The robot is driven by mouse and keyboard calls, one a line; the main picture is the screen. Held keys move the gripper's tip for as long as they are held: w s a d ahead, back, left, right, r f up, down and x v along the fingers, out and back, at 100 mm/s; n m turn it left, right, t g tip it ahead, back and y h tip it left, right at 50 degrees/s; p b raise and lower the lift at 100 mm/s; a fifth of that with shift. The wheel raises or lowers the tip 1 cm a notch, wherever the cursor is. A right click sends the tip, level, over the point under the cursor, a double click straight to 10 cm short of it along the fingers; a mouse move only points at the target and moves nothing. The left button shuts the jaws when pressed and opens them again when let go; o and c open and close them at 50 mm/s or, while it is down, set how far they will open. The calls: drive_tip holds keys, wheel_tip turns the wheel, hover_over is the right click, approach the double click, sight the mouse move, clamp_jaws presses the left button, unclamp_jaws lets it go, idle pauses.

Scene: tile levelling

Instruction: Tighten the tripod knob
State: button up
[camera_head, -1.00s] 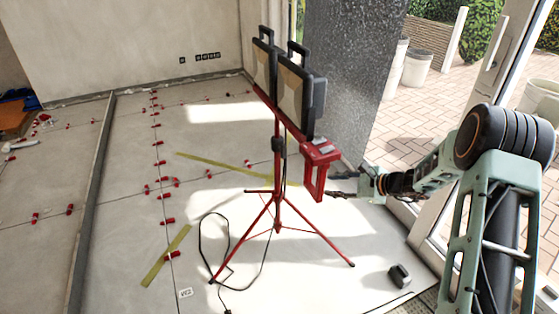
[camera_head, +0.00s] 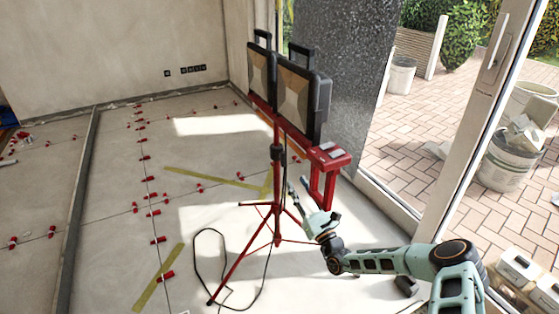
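The red tripod (camera_head: 276,185) stands on the tiled floor and carries two work lights (camera_head: 298,98) on its crossbar. A dark clamp collar (camera_head: 278,153) sits on its pole below the crossbar; I cannot make out a separate knob on it. My gripper (camera_head: 298,185) is just right of the pole and below the collar, pointing up and left. Its two fingers look spread apart with nothing between them. I cannot tell whether a finger touches the tripod.
A black cable (camera_head: 196,262) loops on the floor at left. Red levelling clips (camera_head: 153,213) dot the tiles. A grey pillar (camera_head: 352,75) stands behind right.

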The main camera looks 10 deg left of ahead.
sight(285, 160)
drive_tip(key=b+x, duration=0.3)
drive_tip(key=x, duration=0.7)
drive_tip(key=shift+w+b, duration=0.3)
drive_tip(key=shift+w, duration=0.15)
drive_tip(key=shift+c, duration=0.4)
clamp_jaws()
